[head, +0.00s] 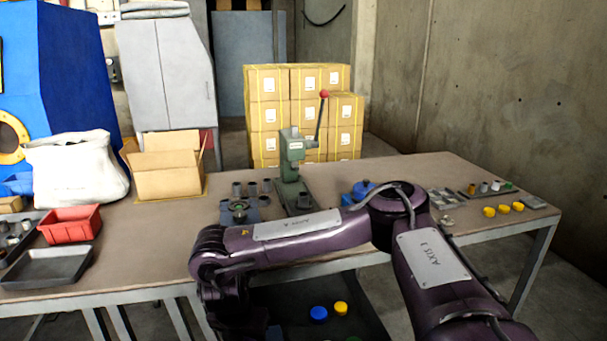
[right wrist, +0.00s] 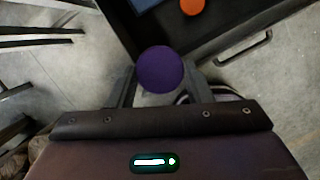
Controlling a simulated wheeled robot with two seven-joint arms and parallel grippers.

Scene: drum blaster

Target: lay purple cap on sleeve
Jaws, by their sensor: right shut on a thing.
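In the right wrist view my right gripper (right wrist: 160,76) is shut on the round purple cap (right wrist: 160,68), held between its two fingers with its flat face toward the camera. In the head view my right arm reaches across the front of the bench; its gripper and the cap cannot be made out there. Several small grey cylinders (head: 252,188) stand on the bench left of the green press; I cannot tell which one is the sleeve. A small dark fixture (head: 238,208) sits just in front of them. My left gripper is in neither view.
A green lever press (head: 291,170) stands behind my right arm. A dark open drawer or tray (head: 290,297) below the bench holds blue and yellow caps. A red bin (head: 70,224), grey tray (head: 45,268) and cardboard box (head: 166,177) stand left. Yellow caps (head: 503,208) lie right.

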